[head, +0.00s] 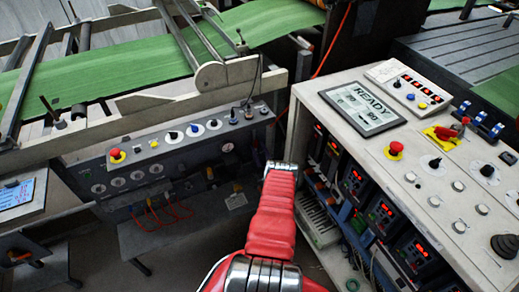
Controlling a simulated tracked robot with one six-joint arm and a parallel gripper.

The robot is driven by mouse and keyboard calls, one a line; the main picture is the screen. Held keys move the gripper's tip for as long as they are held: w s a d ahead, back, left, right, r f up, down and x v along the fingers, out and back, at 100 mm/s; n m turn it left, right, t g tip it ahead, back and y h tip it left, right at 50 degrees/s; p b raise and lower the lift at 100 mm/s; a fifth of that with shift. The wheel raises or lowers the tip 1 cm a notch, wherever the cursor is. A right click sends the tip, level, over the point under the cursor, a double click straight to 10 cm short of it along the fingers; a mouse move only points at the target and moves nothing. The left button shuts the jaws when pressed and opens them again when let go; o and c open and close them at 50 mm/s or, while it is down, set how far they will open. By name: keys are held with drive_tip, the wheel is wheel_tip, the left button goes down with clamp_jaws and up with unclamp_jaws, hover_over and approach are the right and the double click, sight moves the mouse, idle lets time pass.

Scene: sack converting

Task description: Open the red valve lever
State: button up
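My red arm rises from the bottom middle, left of the console, and ends in a grey metal joint. My gripper does not show, so its state is hidden. The arm is well apart from the lever in the picture.
A grey panel (180,150) with another red button (117,155) stands at left, under a green web (130,70).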

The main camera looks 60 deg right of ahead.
drive_tip(key=v, duration=1.3)
drive_tip(key=shift+s+a+f, duration=0.15)
drive_tip(key=shift+s+f, duration=0.1)
drive_tip(key=shift+f, duration=0.1)
